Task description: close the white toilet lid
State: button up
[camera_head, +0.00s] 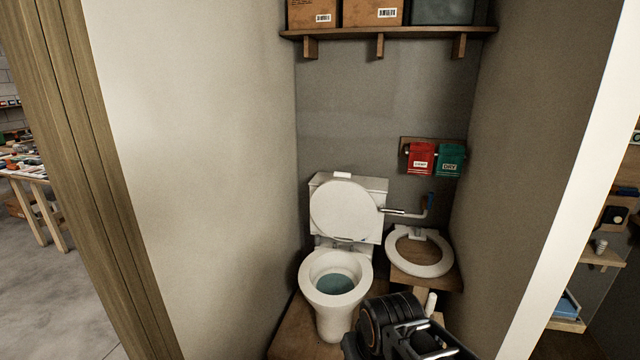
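The white toilet (336,309) stands in the corner of a narrow grey alcove, its bowl open with bluish water inside. Its white lid (344,209) is raised and leans back against the tank (379,187). Part of my arm, dark with a round joint, shows at the bottom right of the bowl. My gripper's fingertips cannot be made out, so its opening is hidden from me. The arm overlaps the lower right side of the toilet in the picture; I cannot tell whether it touches.
A loose white seat ring (419,268) lies on a wooden stand (448,282) right of the toilet. A pipe (408,213) runs beside the tank. Red (421,158) and green (450,160) holders hang above. A shelf (388,33) holds boxes. Walls close in on both sides.

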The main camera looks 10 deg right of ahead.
aim_at(343, 210)
jog(key=u, duration=0.6)
jog(key=i, duration=1.3)
jog(key=z, duration=0.35)
